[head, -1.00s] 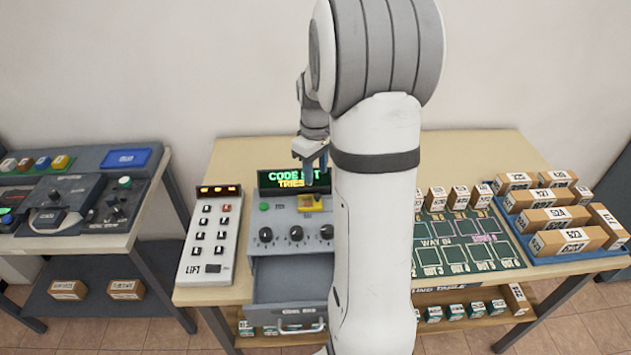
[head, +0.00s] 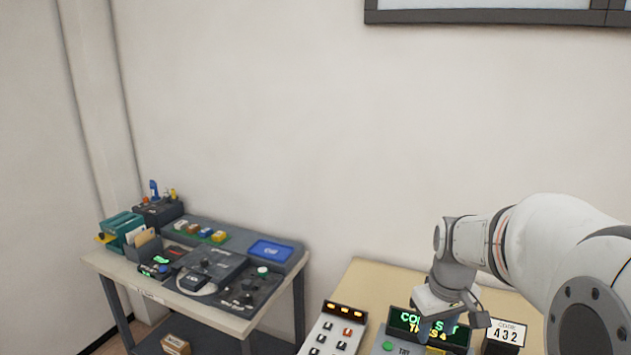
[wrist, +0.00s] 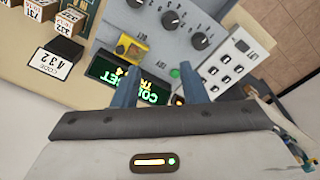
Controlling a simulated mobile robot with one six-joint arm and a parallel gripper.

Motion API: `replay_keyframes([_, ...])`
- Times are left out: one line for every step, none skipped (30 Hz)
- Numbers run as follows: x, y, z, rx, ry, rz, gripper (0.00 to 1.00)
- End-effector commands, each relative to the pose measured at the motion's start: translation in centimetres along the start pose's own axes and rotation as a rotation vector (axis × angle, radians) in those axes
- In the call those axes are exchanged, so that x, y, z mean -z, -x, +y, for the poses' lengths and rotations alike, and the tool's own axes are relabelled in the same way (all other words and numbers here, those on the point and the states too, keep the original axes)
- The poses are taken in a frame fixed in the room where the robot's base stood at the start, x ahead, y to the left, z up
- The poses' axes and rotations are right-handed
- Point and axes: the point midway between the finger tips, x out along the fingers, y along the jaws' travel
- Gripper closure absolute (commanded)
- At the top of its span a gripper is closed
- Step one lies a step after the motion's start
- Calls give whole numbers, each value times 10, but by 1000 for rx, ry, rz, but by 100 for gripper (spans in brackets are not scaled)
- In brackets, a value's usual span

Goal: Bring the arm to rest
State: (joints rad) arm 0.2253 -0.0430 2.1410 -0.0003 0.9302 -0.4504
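My gripper (head: 452,322) hangs at the end of my bent arm, at the lower right of the head view, in front of the lit code display (head: 412,325). In the wrist view my gripper (wrist: 163,84) shows two blue fingers spread apart, with nothing held between them. The display (wrist: 118,72) lies behind and beside the fingers there, its green text partly hidden. The fingers look raised above the console (wrist: 180,50); I cannot tell their exact clearance.
A keypad panel (head: 333,330) is to the left. The wrist view shows a yellow piece (wrist: 132,48) and black knobs on the console. A side table (head: 205,312) with devices stands farther left.

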Motion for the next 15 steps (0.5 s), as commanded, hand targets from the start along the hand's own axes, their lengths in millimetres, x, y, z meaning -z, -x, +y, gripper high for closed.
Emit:
replay_keyframes([-11, 11, -17, -8, -16, 26, 61])
replay_keyframes([-18, 16, -26, -11, -31, 38, 61])
replay_keyframes([-27, 21, -37, -13, -50, 54, 61])
replay_keyframes([-34, 25, -45, -15, -65, 67, 61])
replay_keyframes([-41, 28, -53, -16, -79, 80, 61])
replay_keyframes([-50, 32, -63, -17, -99, 97, 61])
replay_keyframes([-58, 34, -70, -16, -112, 109, 61])
replay_keyframes([-64, 35, -76, -16, -126, 120, 61])
replay_keyframes([-73, 37, -84, -14, -143, 135, 61])
replay_keyframes([-79, 38, -89, -13, -155, 145, 61])
replay_keyframes([-85, 38, -94, -11, -167, 154, 61])
replay_keyframes([-91, 38, -99, -9, -180, 165, 61])
replay_keyframes([-96, 39, -102, -7, -188, 172, 61])
replay_keyframes([-99, 38, -105, -5, -197, 178, 61])
replay_keyframes([-104, 38, -108, -3, -204, 184, 61])
